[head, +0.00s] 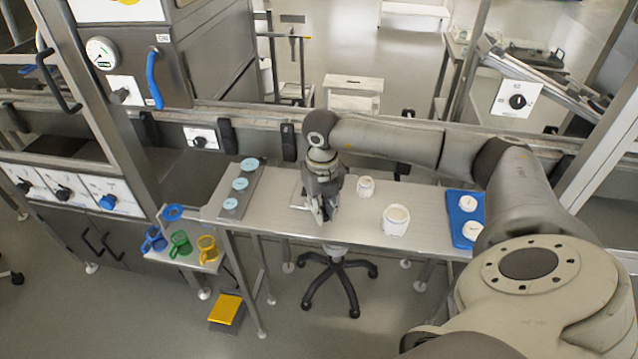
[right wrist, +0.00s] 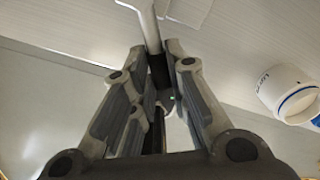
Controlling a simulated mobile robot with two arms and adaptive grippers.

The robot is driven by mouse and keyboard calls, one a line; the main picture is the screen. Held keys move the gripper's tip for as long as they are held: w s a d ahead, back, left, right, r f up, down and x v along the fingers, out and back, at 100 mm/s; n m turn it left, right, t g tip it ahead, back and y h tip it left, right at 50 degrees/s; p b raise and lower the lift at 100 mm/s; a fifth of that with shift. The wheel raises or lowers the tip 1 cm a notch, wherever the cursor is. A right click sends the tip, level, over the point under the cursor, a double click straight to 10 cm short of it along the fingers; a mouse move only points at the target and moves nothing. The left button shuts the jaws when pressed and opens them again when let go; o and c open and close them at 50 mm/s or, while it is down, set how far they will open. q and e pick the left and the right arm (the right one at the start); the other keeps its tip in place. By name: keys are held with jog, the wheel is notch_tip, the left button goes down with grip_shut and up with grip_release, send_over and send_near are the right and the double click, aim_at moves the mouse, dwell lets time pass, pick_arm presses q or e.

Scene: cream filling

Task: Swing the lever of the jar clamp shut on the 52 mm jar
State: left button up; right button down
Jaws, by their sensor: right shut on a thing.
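My right gripper (head: 322,215) is low over the steel table, left of the white jars. In the right wrist view its fingers (right wrist: 155,100) are closed around a bar with a dark sleeve, the clamp lever (right wrist: 151,30). The lever's pale upper part sticks out beyond the fingertips. The clamp's body is mostly hidden by my gripper, so I cannot tell how far the lever is swung. A small white jar (head: 366,187) and a larger white jar (head: 396,221) stand to the right. I cannot tell which is the 52 mm jar. My left gripper is not in view.
A blue tray (head: 459,235) with white round pieces lies at the table's right end. A grey rack with pale blue discs (head: 231,204) is at the left. Coloured cups (head: 180,243) stand on a lower side shelf. Bare table (head: 268,222) lies left of my gripper.

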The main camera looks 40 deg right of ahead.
jog(key=shift+d+n, duration=0.2)
jog(key=shift+n, duration=0.1)
jog(key=c, duration=1.4)
grip_release()
jog(key=shift+r, duration=0.1)
notch_tip(320, 180, up, 12)
jog(key=shift+a+f, duration=0.1)
jog(key=shift+a, duration=0.05)
